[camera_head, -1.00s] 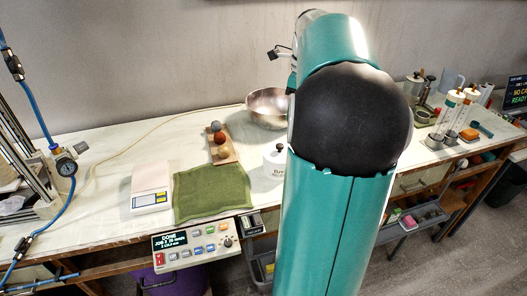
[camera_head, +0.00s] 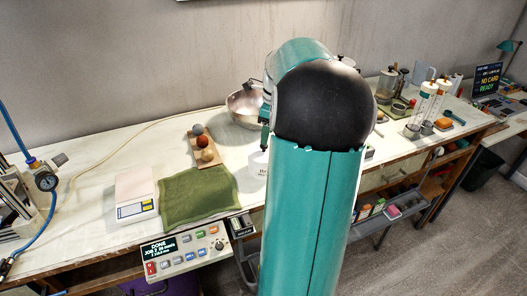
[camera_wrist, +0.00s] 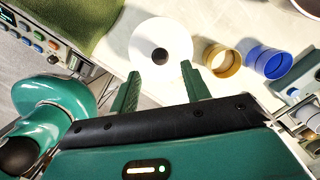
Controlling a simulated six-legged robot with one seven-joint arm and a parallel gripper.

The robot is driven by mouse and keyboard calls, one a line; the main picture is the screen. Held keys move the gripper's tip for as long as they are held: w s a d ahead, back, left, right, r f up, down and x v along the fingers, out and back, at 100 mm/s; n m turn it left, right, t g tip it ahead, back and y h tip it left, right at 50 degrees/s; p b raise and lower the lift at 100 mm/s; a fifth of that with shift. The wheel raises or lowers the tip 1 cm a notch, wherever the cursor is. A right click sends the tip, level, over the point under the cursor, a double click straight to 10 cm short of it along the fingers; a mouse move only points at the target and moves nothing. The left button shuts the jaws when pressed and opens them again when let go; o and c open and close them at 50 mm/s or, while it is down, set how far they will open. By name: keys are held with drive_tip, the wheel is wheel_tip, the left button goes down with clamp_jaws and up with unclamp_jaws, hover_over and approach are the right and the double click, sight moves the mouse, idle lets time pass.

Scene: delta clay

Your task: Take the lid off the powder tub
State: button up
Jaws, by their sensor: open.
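The powder tub (camera_head: 256,168) is white with dark lettering and stands on the bench, partly hidden behind my arm in the head view. In the wrist view its round white lid (camera_wrist: 143,38) is seen from above, with a dark round knob (camera_wrist: 160,55) at its middle. My gripper (camera_wrist: 160,70) is open, with one green finger on each side of the knob's line in the picture. The fingers appear apart from the knob, and their exact height above the lid cannot be told. In the head view a green finger (camera_head: 265,138) shows just above the tub.
A green cloth (camera_head: 198,196), a white scale (camera_head: 136,194) and a board with several balls (camera_head: 204,147) lie left of the tub. A metal bowl (camera_head: 241,108) stands behind.

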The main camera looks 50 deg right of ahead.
sight(264, 149)
drive_tip(key=f, duration=0.2)
drive_tip(key=w+f, duration=0.1)
drive_tip(key=f, duration=0.1)
drive_tip(key=shift+a+f, duration=0.15)
drive_tip(key=shift+f, duration=0.05)
drive_tip(key=c, duration=1)
drive_tip(key=shift+r, duration=0.1)
